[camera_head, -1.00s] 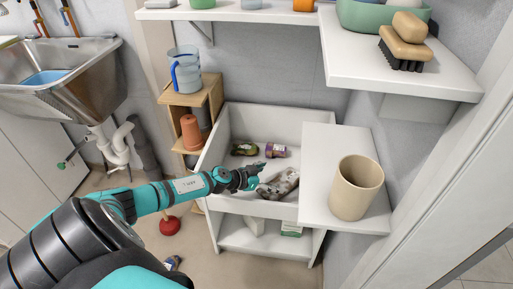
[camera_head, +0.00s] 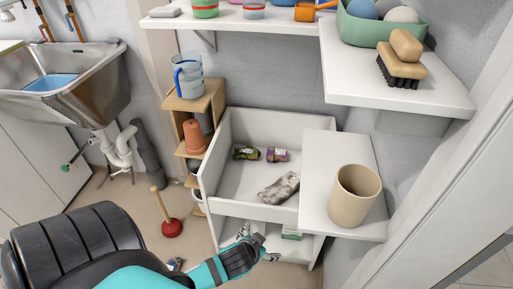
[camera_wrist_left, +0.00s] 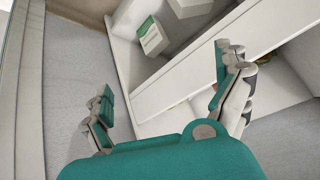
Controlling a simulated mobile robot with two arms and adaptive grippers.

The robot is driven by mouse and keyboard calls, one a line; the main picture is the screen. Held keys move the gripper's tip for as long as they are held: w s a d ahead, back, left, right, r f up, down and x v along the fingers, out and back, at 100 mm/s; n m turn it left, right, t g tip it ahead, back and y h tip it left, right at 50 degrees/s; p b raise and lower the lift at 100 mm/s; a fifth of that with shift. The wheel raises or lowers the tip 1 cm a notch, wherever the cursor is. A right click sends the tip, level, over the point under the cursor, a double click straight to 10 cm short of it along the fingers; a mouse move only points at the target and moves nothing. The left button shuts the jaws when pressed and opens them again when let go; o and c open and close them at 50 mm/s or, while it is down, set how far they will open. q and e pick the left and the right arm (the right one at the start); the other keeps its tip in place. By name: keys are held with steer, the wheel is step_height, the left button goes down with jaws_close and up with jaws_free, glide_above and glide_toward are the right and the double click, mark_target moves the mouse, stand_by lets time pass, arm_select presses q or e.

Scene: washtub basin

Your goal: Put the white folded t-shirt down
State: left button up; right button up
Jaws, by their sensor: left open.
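A pale, mottled grey-brown bundle (camera_head: 280,188), perhaps the folded t-shirt, lies in the white open-topped bin (camera_head: 237,196), near its front right. I cannot make out its folds, and nothing else in view looks like a white t-shirt. My left gripper (camera_head: 261,244) is open and empty, low in front of the bin's unit and apart from the bundle. In the left wrist view its two fingers (camera_wrist_left: 164,68) are spread with nothing between them. My right gripper is not in view.
A dark green item (camera_head: 246,153) and a purple item (camera_head: 277,155) lie at the bin's back. A beige cup (camera_head: 354,194) stands on the white top at right. A green-and-white box (camera_wrist_left: 151,37) sits on the lower shelf. A red plunger (camera_head: 170,226) stands on the floor.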

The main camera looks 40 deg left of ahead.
arm_select(q)
steer(key=s+d+m+g+h, duration=0.1)
steer(key=s+d+g+h, duration=0.1)
steer(key=s+d+g, duration=0.2)
steer(key=s+d, duration=0.3)
steer(key=s, duration=0.3)
steer(key=shift+s+d+m+g, duration=0.2)
steer(key=shift+d+m+g, duration=0.1)
steer(key=shift+m, duration=0.1)
steer(key=shift+r, duration=0.1)
